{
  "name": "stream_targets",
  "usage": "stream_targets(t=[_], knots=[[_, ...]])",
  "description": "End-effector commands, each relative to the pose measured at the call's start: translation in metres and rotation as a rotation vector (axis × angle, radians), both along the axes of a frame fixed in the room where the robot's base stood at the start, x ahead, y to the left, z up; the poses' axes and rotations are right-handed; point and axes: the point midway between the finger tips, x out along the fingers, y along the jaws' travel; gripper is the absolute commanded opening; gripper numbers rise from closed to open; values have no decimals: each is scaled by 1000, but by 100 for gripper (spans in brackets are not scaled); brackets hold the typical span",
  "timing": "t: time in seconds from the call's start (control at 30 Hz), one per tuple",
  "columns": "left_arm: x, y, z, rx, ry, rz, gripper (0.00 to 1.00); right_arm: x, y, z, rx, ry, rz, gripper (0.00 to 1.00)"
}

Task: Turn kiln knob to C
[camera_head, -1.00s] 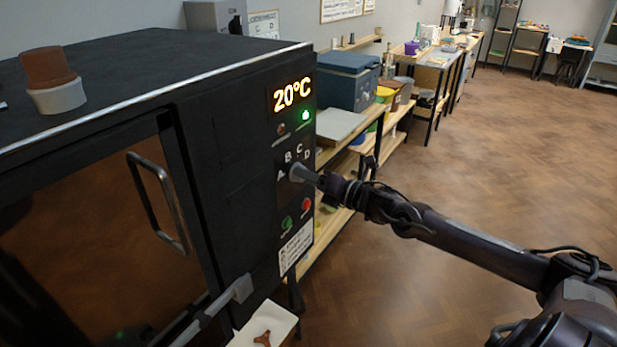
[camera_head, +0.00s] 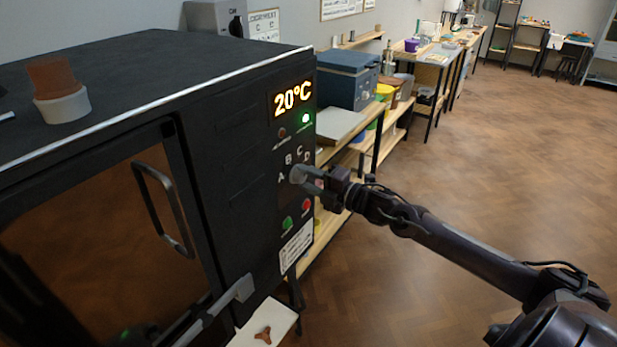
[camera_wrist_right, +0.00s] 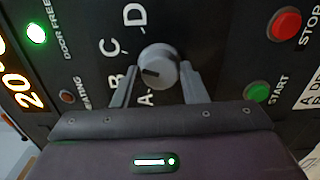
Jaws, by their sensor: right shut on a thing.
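The kiln knob (camera_head: 297,174) is a round grey dial on the black kiln's front panel, with the letters A, B, C and D arced around it. In the right wrist view the knob (camera_wrist_right: 159,67) has a dark pointer mark, which points roughly at B. My right gripper (camera_wrist_right: 158,88) has one finger on each side of the knob and is shut on it; in the head view the right gripper (camera_head: 308,178) reaches it from the right.
The kiln display (camera_head: 292,96) reads 20°C, above a lit green lamp (camera_head: 306,118). The green start button (camera_head: 287,223) and red stop button (camera_head: 306,205) sit close below the knob. The door handle (camera_head: 163,210) juts out at left. Open floor lies to the right.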

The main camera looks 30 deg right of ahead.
Motion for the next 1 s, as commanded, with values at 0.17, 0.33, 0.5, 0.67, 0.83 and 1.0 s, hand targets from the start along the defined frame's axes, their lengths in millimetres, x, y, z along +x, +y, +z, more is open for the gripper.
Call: stream_targets(t=[0.17, 0.33, 0.5, 0.67, 0.83, 1.0], knots=[[0, 0, 2, 0, 0, 0, 36, 0, -1, 0, 39, 17, -2, 16], [0, 0, 2, 0, -1, 0, 36, 0, -1, 0, 51, 22, -2, 16], [0, 0, 2, 0, -1, 0, 36, 0, -1, 0, 51, 22, -2, 16], [0, 0, 2, 0, -1, 0, 36, 0, -1, -1, 51, 22, -2, 41], [0, -1, 2, 0, -1, 0, 36, 0, -1, 0, 51, 22, -2, 60], [0, -1, 2, -1, -1, 0, 36, 0, 0, 0, 51, 21, -1, 60]])
